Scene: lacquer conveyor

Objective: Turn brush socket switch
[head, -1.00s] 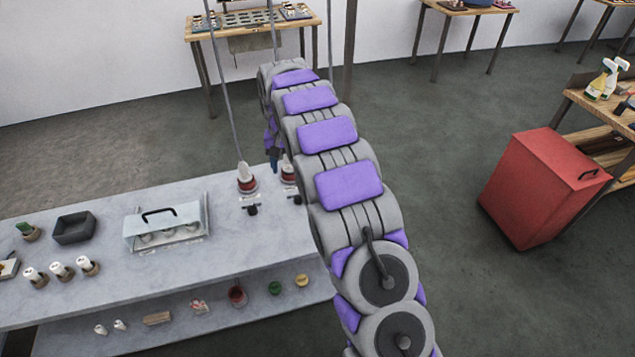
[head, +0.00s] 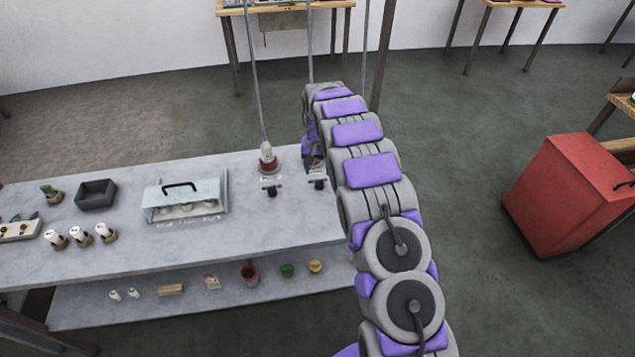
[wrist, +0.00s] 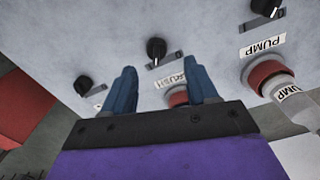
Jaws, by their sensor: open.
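My gripper (wrist: 160,78) is open and empty, its two blue fingers spread over the bench top in the wrist view. In the head view the gripper is mostly hidden by my arm; a black knob (head: 318,184) shows in front of the partly covered right-hand socket.
The pump socket (wrist: 268,75) with a white plug and cable stands right of my gripper, its black knob (wrist: 266,8) beyond. Another black knob (wrist: 84,87) is at left. A clear-covered box (head: 186,200) and black tray (head: 96,195) stand farther left on the bench.

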